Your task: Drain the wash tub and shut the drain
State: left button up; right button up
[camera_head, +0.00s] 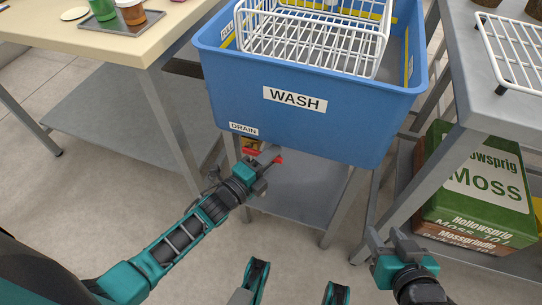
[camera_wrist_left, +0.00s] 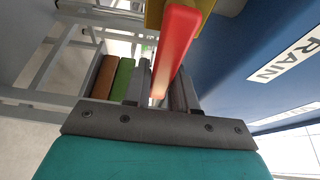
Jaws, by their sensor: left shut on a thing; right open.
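The blue wash tub (camera_head: 310,118) stands on a grey metal stand, with a WASH label on its front and a DRAIN label (camera_head: 244,128) at its lower left. Below that label is the drain valve's red handle (camera_head: 277,155), partly hidden by my left gripper (camera_head: 268,160). In the left wrist view the red handle (camera_wrist_left: 176,50) runs between the fingers of my left gripper (camera_wrist_left: 160,88), which is shut on it. A brass-yellow valve body (camera_wrist_left: 180,12) shows behind it. My right gripper (camera_head: 395,245) is open and empty, low at the right.
A white wire rack (camera_head: 310,45) sits in the tub. The stand's lower shelf (camera_head: 300,190) is bare.

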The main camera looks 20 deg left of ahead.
pick_arm(q)
grip_shut()
jog(key=shift+f+m, duration=0.15)
jog(key=shift+m, duration=0.15)
jog(key=shift+a+f+m+g+y, duration=0.15)
jog(key=shift+f+m+g+y, duration=0.15)
jog(key=shift+f+m+g, duration=0.55)
jog(key=a+f+m+g+y, duration=0.1)
jog(key=a+f+m+y, duration=0.3)
jog(key=m, duration=0.6)
jog(key=shift+a+f+y, duration=0.25)
jog(key=shift+a+y, duration=0.6)
jog(key=shift+y, duration=0.05)
jog(key=shift+w+m, duration=0.1)
jog(key=shift+m, duration=0.25)
